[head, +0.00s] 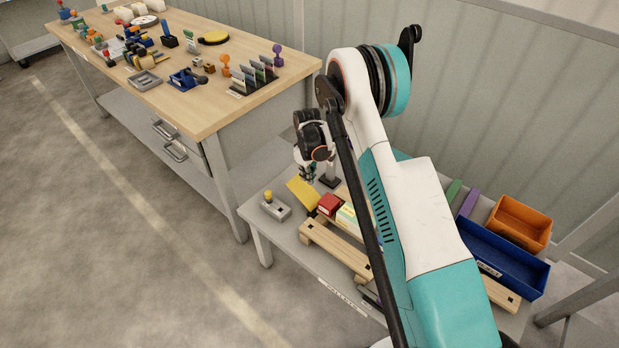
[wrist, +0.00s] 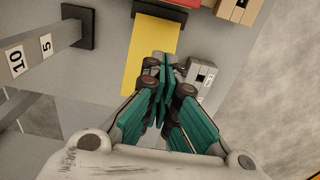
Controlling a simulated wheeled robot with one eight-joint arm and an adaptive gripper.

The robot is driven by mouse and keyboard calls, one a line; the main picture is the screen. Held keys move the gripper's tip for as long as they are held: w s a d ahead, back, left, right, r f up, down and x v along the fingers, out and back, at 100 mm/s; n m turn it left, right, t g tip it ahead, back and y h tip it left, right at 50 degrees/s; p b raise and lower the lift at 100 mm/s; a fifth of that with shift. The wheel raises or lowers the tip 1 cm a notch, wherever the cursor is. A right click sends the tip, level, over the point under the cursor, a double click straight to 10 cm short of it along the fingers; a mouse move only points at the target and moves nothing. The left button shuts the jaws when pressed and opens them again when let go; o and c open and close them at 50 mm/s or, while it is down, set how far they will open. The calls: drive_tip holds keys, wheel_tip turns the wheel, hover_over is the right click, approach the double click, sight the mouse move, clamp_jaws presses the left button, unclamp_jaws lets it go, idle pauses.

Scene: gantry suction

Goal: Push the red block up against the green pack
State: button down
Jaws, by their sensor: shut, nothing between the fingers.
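The red block (head: 328,203) sits at the left end of the wooden pallet on the low bench, beside a pale box (head: 347,215) with a coloured band. In the wrist view only an edge of the red block (wrist: 180,2) shows at the top. My gripper (head: 307,174) is shut and empty over the yellow plate (head: 302,194), short of the red block. In the wrist view the closed fingers (wrist: 163,68) lie over the near end of the yellow plate (wrist: 152,45). I cannot make out a green pack for certain; my arm hides part of the pallet.
A grey box with a yellow knob (head: 275,206) stands left of the yellow plate. A dark-based post (head: 329,178) stands close behind my gripper. Blue (head: 500,262) and orange (head: 520,222) bins are at the right. The taller workbench (head: 215,115) at the left is cluttered.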

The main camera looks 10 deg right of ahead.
sight(323, 198)
wheel_tip(323, 198, down, 7)
drive_tip(key=b, duration=0.2)
drive_tip(key=shift+f+b, duration=0.1)
drive_tip(key=shift+b, duration=0.2)
drive_tip(key=s+d+b, duration=0.1)
drive_tip(key=s+d, duration=0.1)
drive_tip(key=shift+s, duration=0.3)
drive_tip(key=shift+s+d+r, duration=0.2)
drive_tip(key=shift+s, duration=0.1)
drive_tip(key=shift+s+d, duration=0.45)
drive_tip(key=shift+s, duration=0.15)
drive_tip(key=shift+s+d, duration=0.4)
drive_tip(key=shift+s, duration=0.2)
drive_tip(key=shift+w, duration=0.1)
